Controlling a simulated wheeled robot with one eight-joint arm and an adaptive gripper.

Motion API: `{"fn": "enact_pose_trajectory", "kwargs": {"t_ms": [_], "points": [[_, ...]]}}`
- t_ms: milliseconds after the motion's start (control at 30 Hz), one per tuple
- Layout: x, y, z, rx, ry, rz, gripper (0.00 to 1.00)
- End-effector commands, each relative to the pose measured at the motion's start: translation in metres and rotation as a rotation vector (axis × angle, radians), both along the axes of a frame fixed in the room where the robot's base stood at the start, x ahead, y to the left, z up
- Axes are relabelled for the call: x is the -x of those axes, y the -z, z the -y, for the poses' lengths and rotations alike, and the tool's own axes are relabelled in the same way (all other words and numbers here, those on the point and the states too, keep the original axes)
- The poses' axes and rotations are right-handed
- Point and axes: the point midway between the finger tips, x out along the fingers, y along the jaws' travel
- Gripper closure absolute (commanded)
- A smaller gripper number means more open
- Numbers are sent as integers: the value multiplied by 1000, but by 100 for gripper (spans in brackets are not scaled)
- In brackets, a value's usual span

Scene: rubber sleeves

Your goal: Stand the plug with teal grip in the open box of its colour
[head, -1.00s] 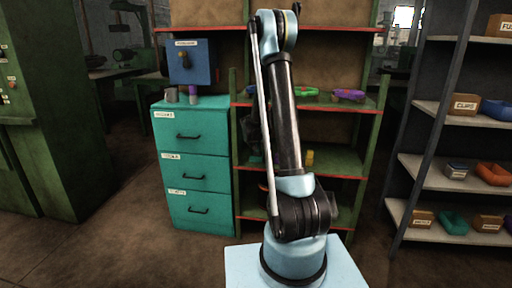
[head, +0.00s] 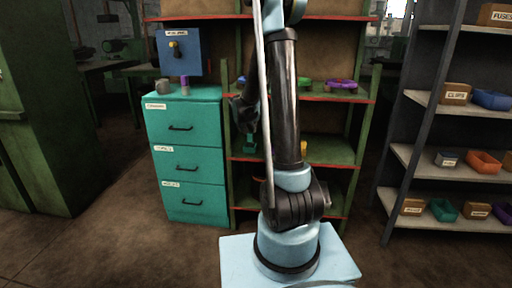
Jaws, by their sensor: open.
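A small teal thing (head: 249,146), probably the plug with the teal grip, stands on the middle board of the green shelf; its shape is too small to make out. My gripper (head: 249,128) is dark, open, and just above it, partly behind my own arm. I cannot tell whether they touch. The open teal box (head: 443,210) sits on the lowest board of the grey rack at the right, between labelled brown boxes. Its inside is too small to tell.
The green shelf (head: 335,157) also holds a yellow thing (head: 303,148) and a purple ring-like thing (head: 341,84). A teal drawer cabinet (head: 184,160) stands left of it. On the grey rack are blue (head: 491,99) and orange (head: 484,161) open boxes. Floor between shelf and rack is clear.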

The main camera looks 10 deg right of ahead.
Motion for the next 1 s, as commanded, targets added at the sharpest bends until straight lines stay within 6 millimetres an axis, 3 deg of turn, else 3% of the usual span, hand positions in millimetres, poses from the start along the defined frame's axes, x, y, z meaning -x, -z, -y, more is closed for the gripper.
{"fn": "enact_pose_trajectory", "kwargs": {"t_ms": [167,500,1000], "points": [[37,-18,10,4,-7,-48,52],[133,-47,27,8,-44,-175,52],[283,-53,38,-11,-130,-352,52]]}}
